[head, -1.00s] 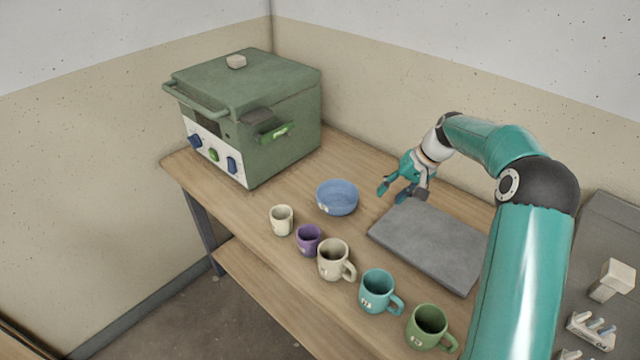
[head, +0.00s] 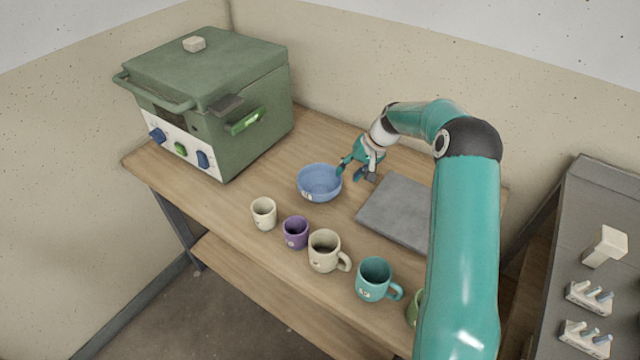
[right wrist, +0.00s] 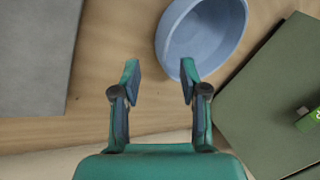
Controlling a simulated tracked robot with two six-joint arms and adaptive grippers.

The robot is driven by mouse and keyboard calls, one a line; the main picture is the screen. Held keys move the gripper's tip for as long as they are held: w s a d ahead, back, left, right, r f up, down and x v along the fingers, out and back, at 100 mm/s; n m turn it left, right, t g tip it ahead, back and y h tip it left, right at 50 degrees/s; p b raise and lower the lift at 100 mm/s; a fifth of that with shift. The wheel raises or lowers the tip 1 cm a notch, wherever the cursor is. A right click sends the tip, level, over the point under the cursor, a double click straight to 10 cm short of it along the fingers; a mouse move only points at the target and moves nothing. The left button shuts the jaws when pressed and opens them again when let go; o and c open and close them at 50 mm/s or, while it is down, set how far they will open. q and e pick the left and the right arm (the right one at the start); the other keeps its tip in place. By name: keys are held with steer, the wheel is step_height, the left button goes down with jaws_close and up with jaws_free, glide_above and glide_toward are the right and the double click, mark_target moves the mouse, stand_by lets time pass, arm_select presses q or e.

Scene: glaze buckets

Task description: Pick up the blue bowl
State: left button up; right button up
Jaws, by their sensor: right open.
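The blue bowl (head: 319,184) stands upright on the wooden table, between the green kiln-like box and the grey slab. My right gripper (head: 349,172) is open and empty at the bowl's right side, close to its rim. In the right wrist view the bowl (right wrist: 203,32) lies ahead and to the right. There the gripper (right wrist: 158,68) has its fingers apart, and the right fingertip overlaps the bowl's near rim. I cannot tell whether it touches. My left gripper is not in view.
The green box (head: 215,100) stands at the back left. The grey slab (head: 398,212) lies right of the bowl. Along the front are a cream cup (head: 263,214), a purple cup (head: 296,232), a beige mug (head: 324,251), a teal mug (head: 374,279) and a partly hidden green mug.

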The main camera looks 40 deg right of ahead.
mark_target(339, 183)
steer(key=shift+w+a+f, duration=0.15)
steer(key=shift+w+f, duration=0.1)
steer(key=shift+f, duration=0.3)
steer(key=x, duration=0.1)
steer(key=p+x, duration=0.1)
steer(key=x, duration=0.2)
steer(key=shift+s+a+p, duration=0.1)
steer(key=shift+a+p, duration=0.15)
steer(key=shift+p, duration=0.05)
steer(key=shift+w+f, duration=0.25)
steer(key=shift+f, duration=0.3)
jaws_close()
steer(key=shift+r, duration=0.1)
